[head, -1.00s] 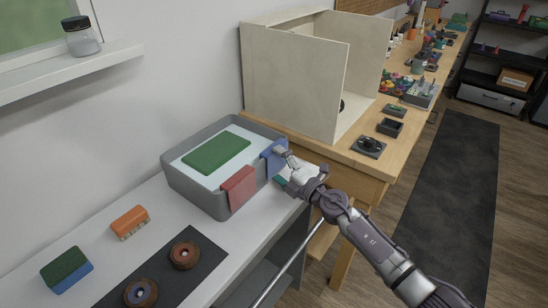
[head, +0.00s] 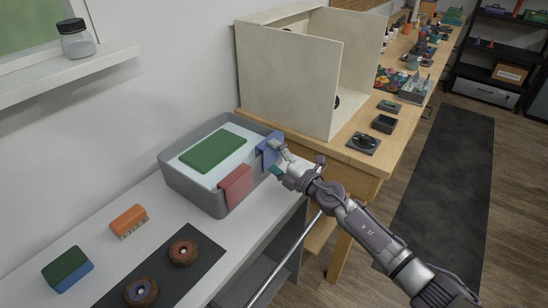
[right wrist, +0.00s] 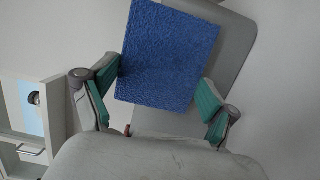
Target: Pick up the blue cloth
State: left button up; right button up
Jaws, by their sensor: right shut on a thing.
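The blue cloth (head: 267,155) is at the right end of the grey tub, upright by its rim, with its top edge a little above the rim. My right gripper (head: 277,158) is at this end and shut on the cloth. In the right wrist view the cloth (right wrist: 168,55) is a flat, textured blue sheet between the teal finger pads (right wrist: 160,88). I cannot tell whether the cloth still touches the rim. My left gripper is not in view.
The grey tub (head: 190,190) holds pale liquid or lining with a green cloth (head: 213,151). A red cloth (head: 236,187) hangs over its front rim. An orange brush (head: 129,220), a green-and-blue sponge (head: 67,269) and a dark mat (head: 205,250) lie left. A wooden bench (head: 345,165) stands right.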

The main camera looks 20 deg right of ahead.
notch_tip(320, 180, up, 16)
jog(key=p, duration=1.3)
